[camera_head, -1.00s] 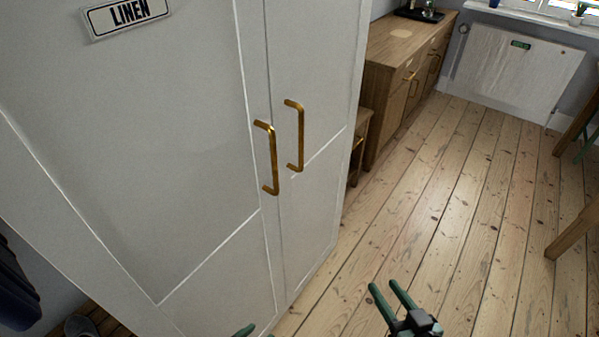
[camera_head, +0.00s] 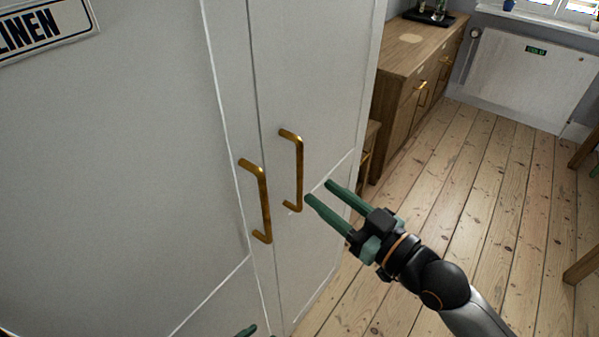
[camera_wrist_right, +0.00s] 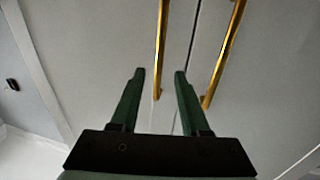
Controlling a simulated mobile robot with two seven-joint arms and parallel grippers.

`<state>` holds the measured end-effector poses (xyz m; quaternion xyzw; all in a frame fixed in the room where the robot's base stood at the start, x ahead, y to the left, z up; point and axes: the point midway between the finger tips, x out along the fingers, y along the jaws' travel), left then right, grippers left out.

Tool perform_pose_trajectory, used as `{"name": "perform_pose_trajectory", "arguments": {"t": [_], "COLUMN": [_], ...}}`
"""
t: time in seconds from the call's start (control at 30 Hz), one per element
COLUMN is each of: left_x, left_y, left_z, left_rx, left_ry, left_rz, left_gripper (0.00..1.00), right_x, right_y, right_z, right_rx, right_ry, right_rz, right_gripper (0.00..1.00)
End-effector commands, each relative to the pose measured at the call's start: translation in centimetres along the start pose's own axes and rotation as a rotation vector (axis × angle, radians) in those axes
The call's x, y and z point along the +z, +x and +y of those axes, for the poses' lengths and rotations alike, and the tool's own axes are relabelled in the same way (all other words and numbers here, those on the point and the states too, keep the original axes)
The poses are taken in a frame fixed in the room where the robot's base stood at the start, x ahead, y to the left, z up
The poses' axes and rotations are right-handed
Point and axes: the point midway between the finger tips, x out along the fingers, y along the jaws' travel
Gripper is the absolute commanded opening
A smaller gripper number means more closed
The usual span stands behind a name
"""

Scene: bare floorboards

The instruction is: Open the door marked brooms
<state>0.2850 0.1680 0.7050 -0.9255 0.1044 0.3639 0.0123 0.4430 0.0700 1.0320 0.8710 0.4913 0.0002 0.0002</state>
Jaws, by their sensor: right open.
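A tall white wardrobe has two doors. The left door (camera_head: 110,150) bears a partly cut-off sign (camera_head: 40,32) reading "INEN". No brooms sign is in view; the right door (camera_head: 325,75) shows no sign. A brass handle stands upright on the left door (camera_head: 263,195) and another on the right door (camera_head: 299,170). My right gripper (camera_head: 317,190) is open and empty, just right of the right door's handle, apart from it. In the right wrist view a brass handle (camera_wrist_right: 161,45) appears between the fingertips, farther off. Only a green tip of my left gripper (camera_head: 246,331) shows.
A wooden sideboard (camera_head: 412,45) with brass handles and a dark tray stands right of the wardrobe. A white radiator (camera_head: 530,80) is at the back. Bare floorboards (camera_head: 470,230) are clear on the right; wooden furniture legs show at the right edge.

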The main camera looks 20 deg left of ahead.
Motion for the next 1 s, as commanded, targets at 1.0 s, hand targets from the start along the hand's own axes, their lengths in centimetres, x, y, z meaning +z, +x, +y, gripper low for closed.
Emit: {"name": "perform_pose_trajectory", "arguments": {"t": [1.0], "left_x": [-0.6], "left_y": [-0.4], "left_z": [0.0], "left_rx": [0.000], "left_ry": [0.001], "left_rz": [0.003], "left_gripper": [0.50], "right_x": [0.0], "right_y": [7.3], "right_z": [0.0], "right_rx": [0.001], "right_ry": [-0.002], "right_rz": [0.000], "right_gripper": [0.26]}}
